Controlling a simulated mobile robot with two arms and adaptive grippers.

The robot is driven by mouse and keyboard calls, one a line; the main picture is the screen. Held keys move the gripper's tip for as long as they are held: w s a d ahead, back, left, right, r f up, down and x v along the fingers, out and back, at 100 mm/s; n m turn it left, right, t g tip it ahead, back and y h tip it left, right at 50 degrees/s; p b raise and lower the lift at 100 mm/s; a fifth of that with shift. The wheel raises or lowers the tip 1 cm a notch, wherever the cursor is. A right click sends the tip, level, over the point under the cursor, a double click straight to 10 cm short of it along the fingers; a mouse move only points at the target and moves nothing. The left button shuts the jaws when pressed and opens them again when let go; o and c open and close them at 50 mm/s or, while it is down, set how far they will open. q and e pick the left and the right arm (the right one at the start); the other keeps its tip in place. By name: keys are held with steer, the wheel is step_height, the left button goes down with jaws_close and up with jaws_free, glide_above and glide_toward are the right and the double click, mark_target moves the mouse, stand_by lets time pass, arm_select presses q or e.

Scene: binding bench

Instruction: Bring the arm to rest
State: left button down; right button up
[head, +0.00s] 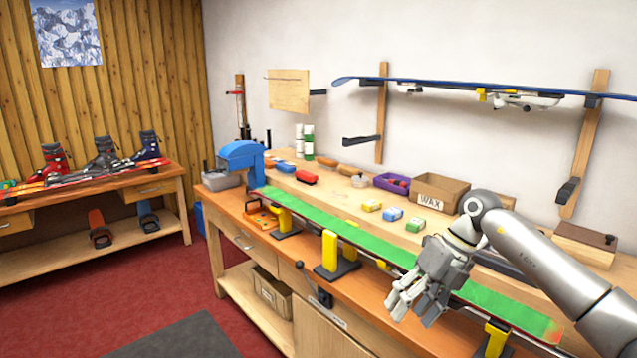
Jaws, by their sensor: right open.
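My right arm comes in from the right edge of the head view. Its gripper (415,300) is open and empty. It hangs over the front edge of the bench, in front of the green ski base (335,229), and hides part of it. I cannot tell how far above the bench the fingers are. My left gripper is not in view.
The wooden bench (232,213) carries yellow vises (330,250), a blue machine (241,157), wax blocks (415,224) and a WAX box (438,192). A blue ski (450,85) lies on wall brackets above. The red floor (150,285) at left is mostly free.

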steer(key=w+a+f+m+t+y, duration=0.2)
steer(key=a+f+m+y, duration=0.25)
steer(key=a+f, duration=0.2)
steer(key=w+a+f+m+t+y, duration=0.2)
steer(key=a+f+m+t+y, duration=0.1)
steer(key=a+f+m+y, duration=0.25)
steer(key=s+d+f+m+t+h, duration=0.1)
steer(key=d+f+m+t+h, duration=0.15)
steer(key=f+m, duration=0.4)
steer(key=s+d+f+m+t+h, duration=0.2)
steer(key=d+f+m+t, duration=0.1)
steer(key=f, duration=0.7)
steer(key=s+d+f+m+t+h, duration=0.1)
steer(key=d+f+m+t+h, duration=0.3)
steer(key=f, duration=0.5)
steer(key=s+d+f+m+g+h, duration=0.3)
steer(key=s+f+m, duration=0.1)
steer(key=s+f, duration=0.7)
steer(key=s+d+f+m+g+h, duration=0.25)
steer(key=s+d+f+m, duration=0.2)
steer(key=s+f, duration=0.6)
steer(key=s+f+m+g, duration=0.2)
steer(key=s+f+g, duration=0.1)
steer(key=s, duration=1.2)
steer(key=s+f+m+g+h, duration=0.1)
steer(key=s+f+g, duration=0.3)
steer(key=s, duration=1.1)
steer(key=shift+d+f+m, duration=0.3)
steer(key=shift+f+m, duration=0.15)
steer(key=shift+m, duration=0.35)
